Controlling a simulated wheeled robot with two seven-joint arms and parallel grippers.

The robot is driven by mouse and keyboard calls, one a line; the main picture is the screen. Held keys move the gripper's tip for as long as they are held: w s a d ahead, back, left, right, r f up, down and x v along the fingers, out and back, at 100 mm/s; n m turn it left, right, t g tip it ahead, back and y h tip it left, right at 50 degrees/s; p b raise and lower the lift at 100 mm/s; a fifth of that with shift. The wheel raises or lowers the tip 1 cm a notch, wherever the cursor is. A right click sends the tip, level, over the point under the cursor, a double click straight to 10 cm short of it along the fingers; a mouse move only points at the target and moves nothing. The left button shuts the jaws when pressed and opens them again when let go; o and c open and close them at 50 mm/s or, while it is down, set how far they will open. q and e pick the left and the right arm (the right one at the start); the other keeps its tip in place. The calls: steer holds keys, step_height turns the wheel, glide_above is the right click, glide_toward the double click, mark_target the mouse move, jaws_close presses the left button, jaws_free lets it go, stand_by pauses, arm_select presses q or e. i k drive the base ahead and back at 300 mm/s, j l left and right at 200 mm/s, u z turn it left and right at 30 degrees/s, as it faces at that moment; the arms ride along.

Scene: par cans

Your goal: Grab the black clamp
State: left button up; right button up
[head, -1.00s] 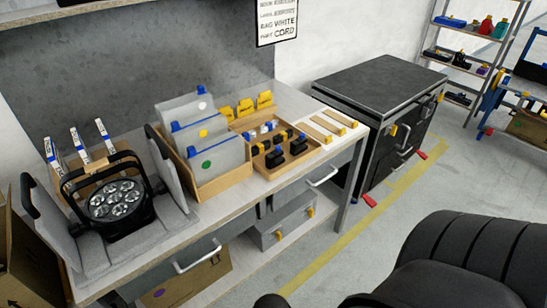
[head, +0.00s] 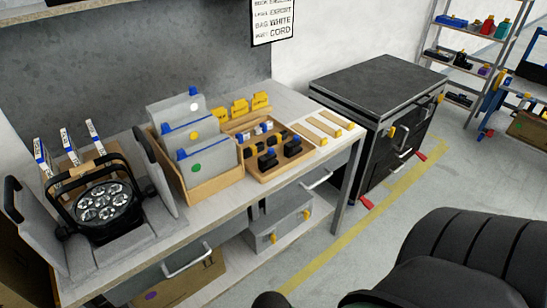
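Several small black pieces that look like clamps are in a shallow wooden tray on the workbench. Two stand in its front part: one at the left (head: 268,160) and one at the right (head: 292,147), each with a blue bit on top. Smaller dark and white pieces sit in the rear part of the tray (head: 268,180); they are too small to tell apart. Neither of my grippers is in view, so nothing shows near the tray.
A wooden box (head: 215,187) with grey dividers stands left of the tray. Yellow pieces (head: 241,107) are behind it. A par light (head: 103,202) sits in an open grey case at the left. A black cabinet (head: 378,95) stands right of the bench.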

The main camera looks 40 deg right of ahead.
mark_target(268, 161)
steer(key=l+u, duration=0.1)
steer(key=l, duration=2.45)
